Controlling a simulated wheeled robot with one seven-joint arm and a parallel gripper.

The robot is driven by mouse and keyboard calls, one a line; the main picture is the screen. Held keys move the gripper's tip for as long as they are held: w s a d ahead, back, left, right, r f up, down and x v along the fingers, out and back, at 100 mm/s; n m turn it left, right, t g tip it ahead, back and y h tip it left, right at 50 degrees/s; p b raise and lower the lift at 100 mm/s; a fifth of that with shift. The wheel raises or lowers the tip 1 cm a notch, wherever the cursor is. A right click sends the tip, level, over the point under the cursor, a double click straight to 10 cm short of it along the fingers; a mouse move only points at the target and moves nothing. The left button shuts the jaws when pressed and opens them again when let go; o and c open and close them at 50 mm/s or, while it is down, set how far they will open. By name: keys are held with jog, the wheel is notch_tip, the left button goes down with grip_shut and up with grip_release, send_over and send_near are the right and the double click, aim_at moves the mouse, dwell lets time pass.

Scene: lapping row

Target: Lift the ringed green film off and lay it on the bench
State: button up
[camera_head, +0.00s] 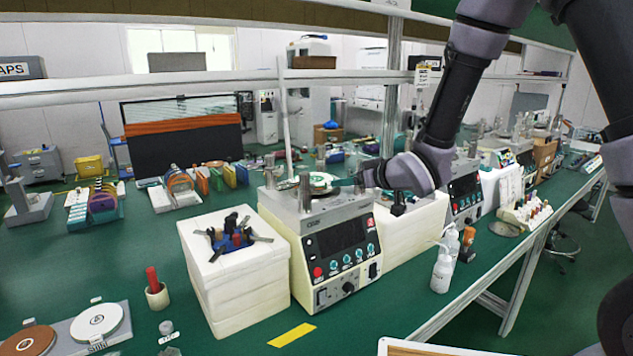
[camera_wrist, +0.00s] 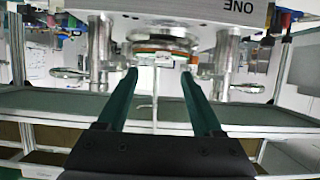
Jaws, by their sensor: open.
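The ringed green film (camera_head: 320,180) lies on the round plate on top of the cream lapping machine (camera_head: 345,240), its green edge partly hidden by the metal posts. In the wrist view, which looks upside down, a round stack with green and orange edges (camera_wrist: 163,47) shows edge-on beneath the machine body; I cannot make out the film's ring there. My gripper (camera_wrist: 158,73) is open, with its two green fingers on either side of that stack and nothing held. In the head view, my gripper (camera_head: 345,183) reaches in from the right at plate height. Contact cannot be told.
Metal posts (camera_wrist: 222,50) stand close beside the stack. A white box (camera_head: 235,280) holding dark-handled tools stands left of the machine. White bottles (camera_head: 442,270) stand to the right. Green bench (camera_head: 385,315) is bare in front, near a yellow strip (camera_head: 292,335).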

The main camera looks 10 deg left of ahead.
jog(key=shift+x, duration=2.8)
jog(key=shift+s+f, duration=0.15)
jog(key=shift+s, duration=0.1)
grip_shut()
